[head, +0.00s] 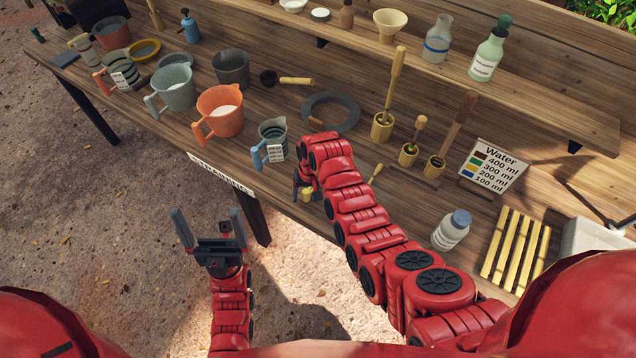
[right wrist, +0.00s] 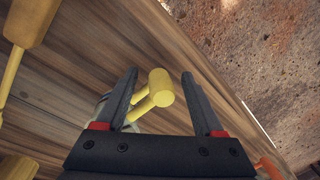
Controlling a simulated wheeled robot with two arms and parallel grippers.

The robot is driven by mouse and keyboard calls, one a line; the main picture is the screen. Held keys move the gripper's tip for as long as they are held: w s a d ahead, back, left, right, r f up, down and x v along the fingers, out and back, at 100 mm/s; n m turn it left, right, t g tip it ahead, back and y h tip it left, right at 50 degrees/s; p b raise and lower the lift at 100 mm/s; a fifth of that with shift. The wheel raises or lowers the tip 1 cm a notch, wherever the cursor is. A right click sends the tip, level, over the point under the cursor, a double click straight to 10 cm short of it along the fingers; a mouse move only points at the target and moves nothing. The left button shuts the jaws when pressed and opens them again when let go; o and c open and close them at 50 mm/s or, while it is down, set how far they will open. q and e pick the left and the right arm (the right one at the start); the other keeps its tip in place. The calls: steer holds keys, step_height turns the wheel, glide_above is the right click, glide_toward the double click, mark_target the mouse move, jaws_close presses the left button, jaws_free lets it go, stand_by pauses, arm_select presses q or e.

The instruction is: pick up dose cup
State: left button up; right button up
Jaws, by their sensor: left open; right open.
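A small yellow cup with a stick handle, which looks like the dose cup (right wrist: 161,87), shows between the fingers of my right gripper (right wrist: 159,74) in the right wrist view. There is a gap between it and the right-hand finger; I cannot tell whether the left-hand finger touches it. In the head view a yellow bit of it (head: 306,194) shows by my right gripper (head: 303,185), near the table's front edge; the arm hides much of that spot. My right gripper is open around the cup. My left gripper (head: 208,222) is open and empty, in front of the table.
A grey-blue measuring jug (head: 272,138) and an orange jug (head: 220,110) stand left of my right gripper. Wooden-handled tools in holders (head: 408,154), a water sign (head: 491,168) and a white bottle (head: 451,230) stand to the right.

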steer(key=shift+c, duration=0.3)
jaws_close()
steer(key=shift+w+r+b, duration=0.1)
steer(key=shift+r+b, duration=0.1)
steer(key=shift+b, duration=0.1)
steer(key=shift+r+b, duration=0.85)
steer(key=shift+r, duration=0.2)
steer(key=shift+s+a+r+b, duration=0.1)
steer(key=shift+s+r+b, duration=0.2)
steer(key=shift+s, duration=0.3)
steer(key=shift+s+r+b, duration=0.2)
steer(key=shift+s+b, duration=0.05)
steer(key=shift+s, duration=0.35)
steer(key=s+r+p, duration=0.1)
steer(key=s+p, duration=0.7)
steer(key=s, duration=0.5)
steer(key=shift+s+a+r, duration=0.25)
steer(key=shift+a, duration=0.1)
steer(key=shift+s, duration=0.1)
